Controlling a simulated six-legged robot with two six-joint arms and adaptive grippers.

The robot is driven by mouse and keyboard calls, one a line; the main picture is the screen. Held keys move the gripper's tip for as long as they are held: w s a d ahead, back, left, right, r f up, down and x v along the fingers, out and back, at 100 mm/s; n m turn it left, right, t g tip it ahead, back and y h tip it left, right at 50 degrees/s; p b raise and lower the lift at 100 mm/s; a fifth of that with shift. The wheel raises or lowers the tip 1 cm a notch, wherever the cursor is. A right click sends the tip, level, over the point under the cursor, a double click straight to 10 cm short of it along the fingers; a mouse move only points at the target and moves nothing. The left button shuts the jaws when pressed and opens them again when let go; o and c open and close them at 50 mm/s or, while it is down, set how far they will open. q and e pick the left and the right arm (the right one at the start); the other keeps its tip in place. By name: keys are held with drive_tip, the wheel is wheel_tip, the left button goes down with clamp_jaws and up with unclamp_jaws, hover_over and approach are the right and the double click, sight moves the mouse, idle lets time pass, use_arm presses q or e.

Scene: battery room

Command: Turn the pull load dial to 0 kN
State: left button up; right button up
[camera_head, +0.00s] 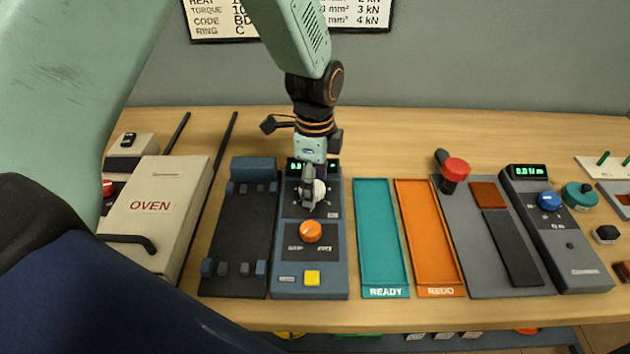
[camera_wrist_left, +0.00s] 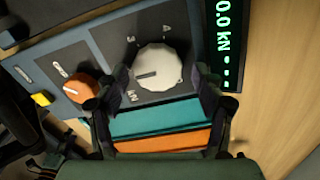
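The pull load dial is a white round knob (camera_wrist_left: 157,67) on a dark panel of a blue-grey tester (camera_head: 335,270). Its pointer line faces left in the wrist view, with the marks 3 and 4 on the panel nearby. The green display (camera_wrist_left: 226,40) reads 0.0 kN; in the head view it is partly hidden. My left gripper (camera_head: 312,200) is lowered over the dial. In the wrist view its two fingers (camera_wrist_left: 160,88) stand either side of the dial, with narrow gaps showing. My right gripper is not in view.
The tester also has an orange knob (camera_head: 311,231) and a yellow button (camera_head: 312,278) in front of the dial. A dark fixture (camera_head: 238,240) lies left, teal READY (camera_head: 380,235) and orange REDO (camera_head: 427,235) trays right. An oven (camera_head: 150,215) stands far left.

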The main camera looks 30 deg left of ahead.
use_arm(q)
drive_tip(key=shift+s+r, duration=0.2)
drive_tip(key=shift+s, duration=0.1)
drive_tip(key=c, duration=0.4)
drive_tip(key=shift+f, duration=0.1)
drive_tip(key=c, duration=0.6)
drive_tip(key=n+p, duration=0.3)
drive_tip(key=p, duration=0.1)
drive_tip(key=shift+n, duration=0.3)
drive_tip(key=n+p, duration=0.3)
drive_tip(key=n, duration=0.2)
drive_tip(key=shift+a+p, duration=0.15)
drive_tip(key=shift+p, duration=0.15)
drive_tip(key=n+p, duration=0.1)
drive_tip(key=n, duration=0.3)
drive_tip(key=shift+w+p, duration=0.1)
drive_tip(key=shift+p, duration=0.25)
drive_tip(key=n+p, duration=0.1)
drive_tip(key=n, duration=0.2)
drive_tip(key=shift+a+n, duration=0.1)
drive_tip(key=shift+n, duration=0.2)
drive_tip(key=n+p, duration=0.1)
drive_tip(key=n, duration=0.2)
drive_tip(key=shift+n, duration=0.3)
drive_tip(key=shift+a+n+p, duration=0.1)
drive_tip(key=shift+n+p, duration=0.55)
drive_tip(key=shift+n, duration=1.45)
drive_tip(key=shift+f, duration=0.1)
